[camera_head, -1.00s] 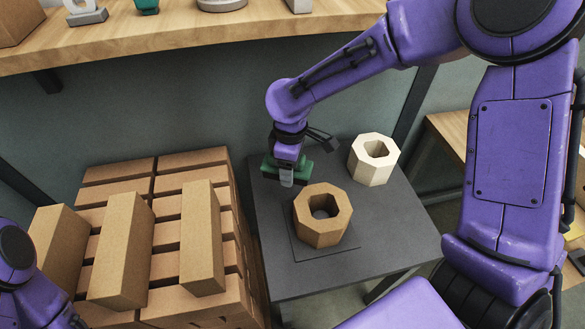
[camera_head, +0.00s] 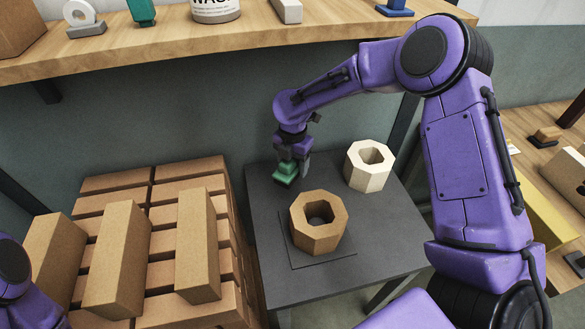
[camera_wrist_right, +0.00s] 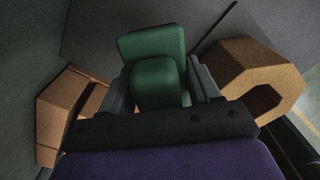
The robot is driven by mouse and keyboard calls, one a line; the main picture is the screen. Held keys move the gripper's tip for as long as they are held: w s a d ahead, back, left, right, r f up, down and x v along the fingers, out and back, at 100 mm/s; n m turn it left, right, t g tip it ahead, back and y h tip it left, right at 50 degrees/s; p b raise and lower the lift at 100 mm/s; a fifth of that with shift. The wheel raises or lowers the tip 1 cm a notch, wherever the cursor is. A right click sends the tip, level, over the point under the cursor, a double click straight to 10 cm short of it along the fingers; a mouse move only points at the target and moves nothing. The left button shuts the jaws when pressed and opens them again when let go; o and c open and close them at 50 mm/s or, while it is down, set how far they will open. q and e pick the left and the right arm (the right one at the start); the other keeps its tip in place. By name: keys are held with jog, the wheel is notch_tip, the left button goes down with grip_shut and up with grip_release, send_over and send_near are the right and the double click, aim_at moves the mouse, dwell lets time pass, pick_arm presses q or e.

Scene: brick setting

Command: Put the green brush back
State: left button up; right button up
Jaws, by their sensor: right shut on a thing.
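The green brush (camera_head: 285,173) is in my right gripper (camera_head: 292,158), over the back left part of the grey table (camera_head: 268,262). In the right wrist view the green brush (camera_wrist_right: 152,48) sits between the two fingers of my right gripper (camera_wrist_right: 160,85), which are shut on it. Whether its underside touches the table, I cannot tell. Of my left arm only a purple link shows at the lower left; its gripper is out of view.
A brown octagonal block with a hole (camera_head: 318,235) stands on a dark square plate (camera_head: 325,258) on the table. A cream octagonal block (camera_head: 366,176) stands behind it. Stacked bricks (camera_head: 124,258) fill the left. A wooden shelf (camera_head: 235,38) holding several items, including a green one (camera_head: 142,11), runs above.

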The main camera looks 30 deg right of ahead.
jog(key=w+d+f, duration=0.1)
jog(key=w+f, duration=0.1)
jog(key=w+d+f, duration=0.1)
jog(key=f, duration=0.1)
jog(key=w+d+f+p, duration=0.1)
jog(key=w+f, duration=0.1)
jog(key=shift+w+f, duration=0.25)
jog(key=shift+w, duration=0.1)
notch_tip(320, 180, down, 2)
jog(key=shift+f, duration=0.55)
jog(key=shift+f, duration=0.1)
jog(key=shift+f, duration=0.15)
jog(key=o, duration=1)
